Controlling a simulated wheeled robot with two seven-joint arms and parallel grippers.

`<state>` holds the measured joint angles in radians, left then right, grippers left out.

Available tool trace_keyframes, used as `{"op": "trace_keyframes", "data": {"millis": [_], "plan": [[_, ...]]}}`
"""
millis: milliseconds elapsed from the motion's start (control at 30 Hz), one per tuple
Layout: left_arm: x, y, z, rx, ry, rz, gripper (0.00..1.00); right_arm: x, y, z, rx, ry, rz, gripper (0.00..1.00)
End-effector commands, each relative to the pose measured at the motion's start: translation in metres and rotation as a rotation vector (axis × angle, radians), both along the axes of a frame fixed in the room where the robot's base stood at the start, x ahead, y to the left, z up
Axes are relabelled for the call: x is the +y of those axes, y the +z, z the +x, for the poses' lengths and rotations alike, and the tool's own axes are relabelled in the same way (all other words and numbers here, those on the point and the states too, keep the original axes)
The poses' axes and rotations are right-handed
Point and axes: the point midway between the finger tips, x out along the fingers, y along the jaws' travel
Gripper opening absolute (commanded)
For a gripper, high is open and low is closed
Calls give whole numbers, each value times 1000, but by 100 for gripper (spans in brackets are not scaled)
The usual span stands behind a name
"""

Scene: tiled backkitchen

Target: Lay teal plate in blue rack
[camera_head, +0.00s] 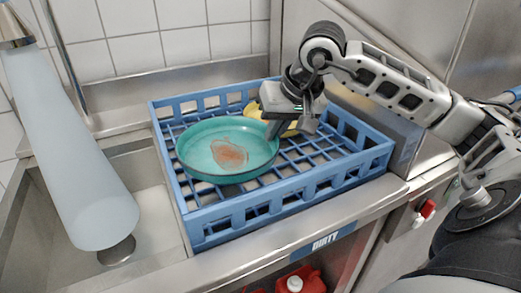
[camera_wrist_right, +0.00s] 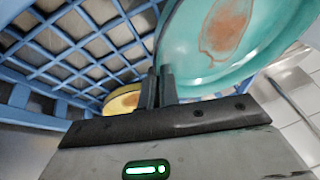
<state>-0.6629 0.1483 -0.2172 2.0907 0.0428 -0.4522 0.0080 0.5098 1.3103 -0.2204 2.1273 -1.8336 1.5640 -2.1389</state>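The teal plate (camera_head: 205,150) has a reddish-brown stain and is over the left part of the blue rack (camera_head: 290,197), within its walls. My right gripper (camera_head: 272,130) is at the plate's right rim, with its fingers closed on that rim. In the right wrist view the fingers (camera_wrist_right: 160,88) meet at the edge of the teal plate (camera_wrist_right: 262,62), and the rack's grid (camera_wrist_right: 75,40) lies beyond. I cannot tell whether the plate touches the grid. My left gripper is not in view.
A yellow dish (camera_head: 257,109) is in the rack behind the plate, partly hidden by my right gripper; it also shows in the wrist view (camera_wrist_right: 121,100). A sink (camera_head: 150,205) and a hanging pale blue cylinder (camera_head: 70,150) are on the left. A steel wall stands right.

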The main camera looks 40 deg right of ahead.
Motion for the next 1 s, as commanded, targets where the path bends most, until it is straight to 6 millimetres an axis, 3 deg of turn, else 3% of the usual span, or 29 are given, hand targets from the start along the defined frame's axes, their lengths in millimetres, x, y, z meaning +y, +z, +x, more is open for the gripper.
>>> {"op": "trace_keyframes", "data": {"millis": [100,500,933,1000], "plan": [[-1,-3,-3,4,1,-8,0,0,-22,-1,3,-2,-1,0],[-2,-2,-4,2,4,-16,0,0,-68,0,1,0,2,0],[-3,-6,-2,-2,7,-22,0,0,-77,0,-2,-1,1,0],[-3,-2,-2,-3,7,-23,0,0,-75,0,0,-1,0,23]]}}
